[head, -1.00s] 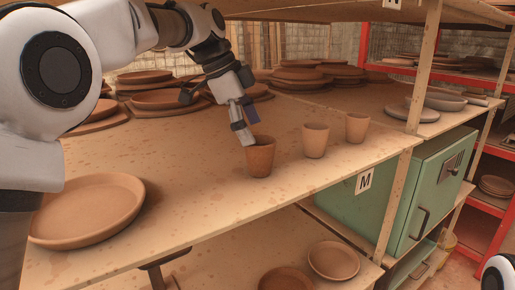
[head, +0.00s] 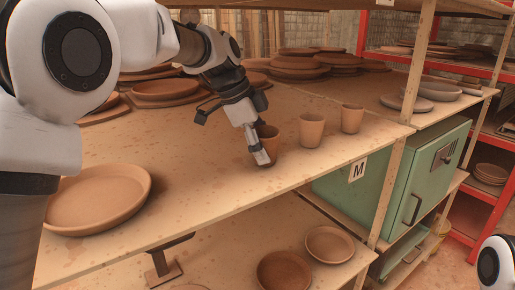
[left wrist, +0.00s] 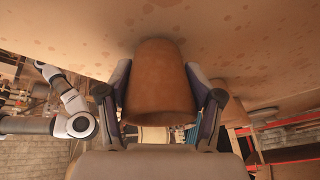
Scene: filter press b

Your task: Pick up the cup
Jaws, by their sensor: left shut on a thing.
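A terracotta cup (head: 271,145) stands upright on the wooden shelf, the leftmost of three in a row. My left gripper (head: 262,158) is at this cup, its near finger covering much of it in the head view. In the left wrist view the cup (left wrist: 160,82) is between the two fingers (left wrist: 162,100), which are shut on its sides. The cup seems still on or very close to the shelf surface. My right gripper is out of sight; only parts of my right arm show.
Two similar cups (head: 311,131) and (head: 351,119) stand to the right. A wide plate (head: 98,198) lies at the left front. Stacked plates (head: 298,66) fill the back. A wooden post (head: 419,70) and a green cabinet (head: 400,185) are at the right.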

